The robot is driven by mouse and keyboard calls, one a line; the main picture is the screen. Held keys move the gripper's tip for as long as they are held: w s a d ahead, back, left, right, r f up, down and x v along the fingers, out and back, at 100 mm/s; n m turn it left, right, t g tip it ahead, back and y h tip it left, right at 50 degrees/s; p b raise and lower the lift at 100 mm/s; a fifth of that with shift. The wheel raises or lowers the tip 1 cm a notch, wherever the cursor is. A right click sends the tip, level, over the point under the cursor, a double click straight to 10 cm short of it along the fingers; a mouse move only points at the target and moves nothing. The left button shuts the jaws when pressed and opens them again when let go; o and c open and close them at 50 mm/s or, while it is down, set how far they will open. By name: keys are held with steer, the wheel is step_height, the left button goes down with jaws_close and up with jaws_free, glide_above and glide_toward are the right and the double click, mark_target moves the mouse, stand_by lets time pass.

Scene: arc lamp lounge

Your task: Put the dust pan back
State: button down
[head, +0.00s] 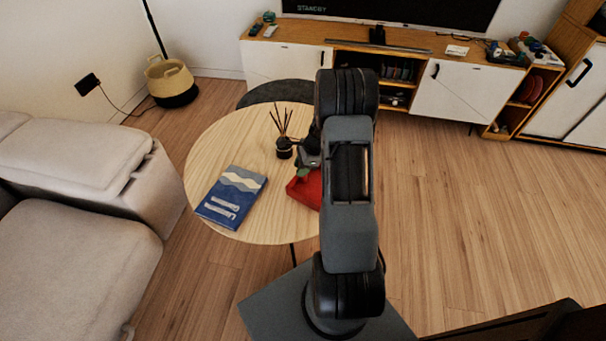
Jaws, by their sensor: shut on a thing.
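A red flat thing (306,190), which looks like the dust pan, is at the right side of the round wooden table (215,150). My arm hides its right part. A small green piece (303,173) shows at its upper left edge, by my gripper. My gripper (304,166) is dark, points down just above the red thing and is shut on it, as far as I can tell. The fingertips are small and partly hidden by the arm. I cannot tell whether the red thing rests on the table or is slightly raised.
A black reed diffuser (284,150) stands close left of my gripper. A blue book (232,197) lies on the table's left. A grey sofa (75,160) is at left, a basket (171,83) behind it. A low TV cabinet (465,92) lines the back. Floor at right is clear.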

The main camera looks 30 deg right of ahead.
mark_target(316, 178)
steer(key=shift+w+d+f, duration=0.1)
steer(key=shift+d+f, duration=0.1)
steer(key=shift+f, duration=0.05)
steer(key=shift+w+d+f+b, duration=0.15)
steer(key=shift+f+b, duration=0.15)
steer(key=shift+f, duration=0.65)
steer(key=shift+w+d+f+b, duration=0.1)
steer(key=shift+f+b, duration=0.15)
steer(key=shift+f, duration=0.65)
steer(key=shift+s, duration=0.1)
steer(key=shift+f, duration=0.2)
steer(key=c, duration=0.8)
jaws_free()
steer(key=shift+r, duration=0.1)
